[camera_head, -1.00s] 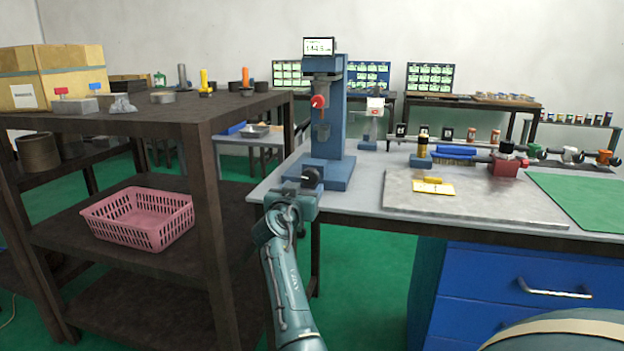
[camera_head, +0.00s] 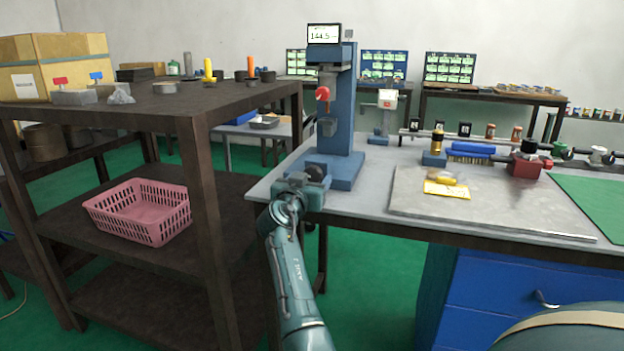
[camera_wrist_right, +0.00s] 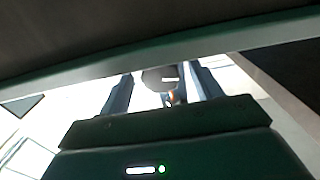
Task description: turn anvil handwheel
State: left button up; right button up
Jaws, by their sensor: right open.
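A blue upright bench machine (camera_head: 342,125) with a lit display on top stands at the table's left end. A red knob (camera_head: 322,94) sticks out from its head. A dark round part (camera_head: 316,171), apparently the anvil handwheel, shows low at the front of its base. My right gripper (camera_head: 304,181) is right at this part, coming from below. In the right wrist view my right gripper (camera_wrist_right: 163,84) has its two fingers apart, with a dark round part (camera_wrist_right: 157,76) beyond or between them. I cannot tell whether they touch it. My left gripper is not in view.
A dark shelf rack (camera_head: 205,190) with a pink basket (camera_head: 145,222) stands close on the left. A grey plate (camera_head: 520,206) with a yellow item (camera_head: 447,188) lies on the table (camera_head: 372,205). A red vise-like block (camera_head: 528,166) sits further right.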

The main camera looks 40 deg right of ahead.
jog(key=c, duration=1)
jog(key=shift+o, duration=0.2)
jog(key=shift+n, duration=0.5)
jog(key=o, duration=1)
jog(key=shift+c, duration=0.2)
